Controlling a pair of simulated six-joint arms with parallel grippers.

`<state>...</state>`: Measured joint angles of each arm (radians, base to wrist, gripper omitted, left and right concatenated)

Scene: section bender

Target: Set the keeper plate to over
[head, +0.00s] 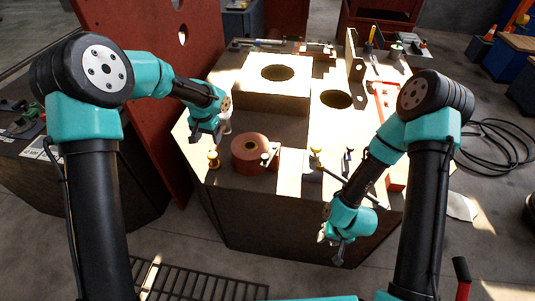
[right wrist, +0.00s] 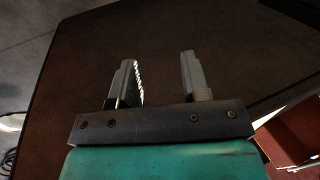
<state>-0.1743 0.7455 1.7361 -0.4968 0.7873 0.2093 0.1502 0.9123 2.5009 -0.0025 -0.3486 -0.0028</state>
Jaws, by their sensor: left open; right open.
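I cannot tell for sure which part is the keeper plate. A brown roller (head: 257,153) with a yellow centre stands at the bench's front left, with a small pale-topped pin or lever (head: 266,158) at its front. A yellow-topped post (head: 213,160) stands left of it, and a yellow-topped lever (head: 316,160) stands to its right. My left gripper (head: 206,135) is open and empty, above the bench's left edge behind the left post. My right gripper (head: 331,246) is open, low before the bench's front face. In the right wrist view its fingers (right wrist: 157,75) are apart with nothing between them.
A raised block (head: 272,97) with a round hole stands on the bench behind the roller. A tall red panel (head: 145,70) rises close on the left. A thin rod (head: 348,188) lies near the bench's front right. Black cable (head: 497,140) coils on the floor at right.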

